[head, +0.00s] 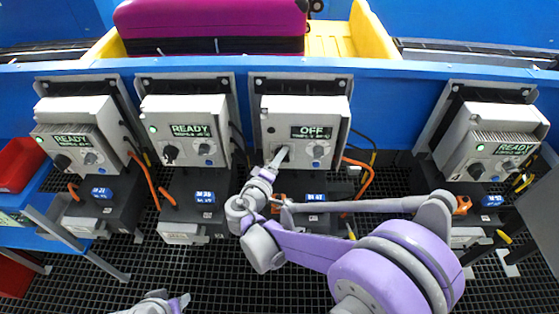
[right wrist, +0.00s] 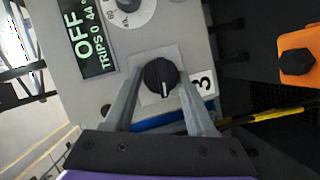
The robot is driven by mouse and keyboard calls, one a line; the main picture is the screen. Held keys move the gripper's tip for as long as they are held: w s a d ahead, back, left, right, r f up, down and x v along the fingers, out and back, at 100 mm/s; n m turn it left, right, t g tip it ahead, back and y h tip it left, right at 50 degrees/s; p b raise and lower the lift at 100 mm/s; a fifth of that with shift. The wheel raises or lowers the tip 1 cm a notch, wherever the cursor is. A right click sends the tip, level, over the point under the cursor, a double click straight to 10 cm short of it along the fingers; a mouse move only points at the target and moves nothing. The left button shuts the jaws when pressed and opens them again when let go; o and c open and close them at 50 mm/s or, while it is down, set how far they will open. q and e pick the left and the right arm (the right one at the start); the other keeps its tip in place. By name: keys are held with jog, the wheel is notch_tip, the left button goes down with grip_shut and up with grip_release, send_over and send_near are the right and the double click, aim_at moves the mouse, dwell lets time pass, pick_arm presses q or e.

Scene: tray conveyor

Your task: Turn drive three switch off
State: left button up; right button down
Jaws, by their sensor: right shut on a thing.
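The drive three box (head: 305,115) is third from the left, and its display (head: 311,132) reads OFF. In the right wrist view the display (right wrist: 85,38) also reads OFF, beside a grey dial (right wrist: 127,8). The black rotary switch (right wrist: 160,76) has a white pointer line and sits next to a label with a 3 (right wrist: 204,83). My right gripper (head: 280,156) is at this switch, with its fingers (right wrist: 161,88) on either side of the knob, shut on it. My left gripper (head: 172,301) is low at the bottom edge, away from the boxes; its jaw opening is unclear.
Other drive boxes at left (head: 75,135), centre-left (head: 186,130) and right (head: 490,140) show READY. Orange cables (head: 360,180) hang below drive three. A purple case (head: 210,20) sits on the yellow conveyor behind the blue beam (head: 400,85). A red bin (head: 18,165) stands at far left.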

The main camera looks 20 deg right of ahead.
jog(key=shift+f+n, duration=0.1)
jog(key=shift+n, duration=0.4)
jog(key=shift+b, duration=0.3)
jog(key=shift+c, duration=1.1)
grip_release()
jog(key=shift+a, duration=0.1)
jog(key=v, duration=1)
jog(key=shift+s+a+p, duration=0.25)
jog(key=shift+s+p, duration=0.05)
jog(key=shift+p, duration=0.05)
jog(key=shift+f, duration=0.1)
